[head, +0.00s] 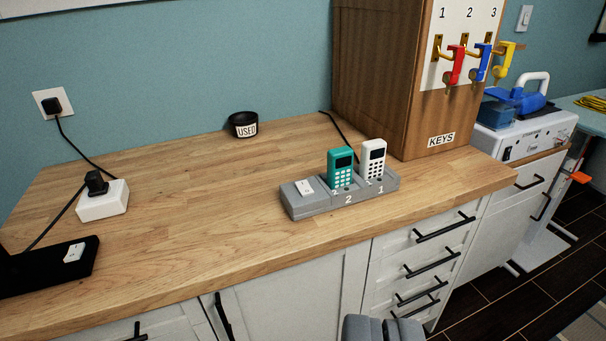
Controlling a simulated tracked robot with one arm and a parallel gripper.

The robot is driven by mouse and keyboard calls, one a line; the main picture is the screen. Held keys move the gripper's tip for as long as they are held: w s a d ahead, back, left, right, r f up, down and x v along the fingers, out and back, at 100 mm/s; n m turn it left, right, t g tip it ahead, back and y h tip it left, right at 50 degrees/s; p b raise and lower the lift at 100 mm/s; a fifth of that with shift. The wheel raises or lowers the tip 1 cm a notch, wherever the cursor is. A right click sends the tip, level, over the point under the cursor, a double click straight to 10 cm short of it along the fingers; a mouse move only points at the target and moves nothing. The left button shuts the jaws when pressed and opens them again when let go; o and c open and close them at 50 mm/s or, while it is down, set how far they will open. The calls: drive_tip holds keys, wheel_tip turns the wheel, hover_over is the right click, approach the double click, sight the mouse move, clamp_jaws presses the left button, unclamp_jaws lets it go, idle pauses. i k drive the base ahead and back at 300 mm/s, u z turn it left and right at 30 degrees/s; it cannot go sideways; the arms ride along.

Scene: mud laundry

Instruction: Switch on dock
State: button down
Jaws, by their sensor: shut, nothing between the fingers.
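The grey dock (314,208) stands on the wooden counter near the middle of the head view. A white rocker switch (304,187) is on its left end. I cannot tell which way the rocker is pressed. A teal handset (340,170) stands upright in the slot marked 2, and a white handset (373,161) stands in the slot marked 1. My gripper (385,322) is at the bottom edge of the picture, in front of the drawers and apart from the dock. Its fingers are shut and empty.
A black box (48,267) with a white switch and a white plug block (103,206) are at the left. A black "USED" cup (244,124) stands at the back. A wooden key cabinet (400,100) is right of the dock.

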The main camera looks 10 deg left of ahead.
sight(305, 189)
drive_tip(key=z, duration=0.1)
drive_tip(key=i, duration=1.2)
drive_tip(key=z, duration=0.05)
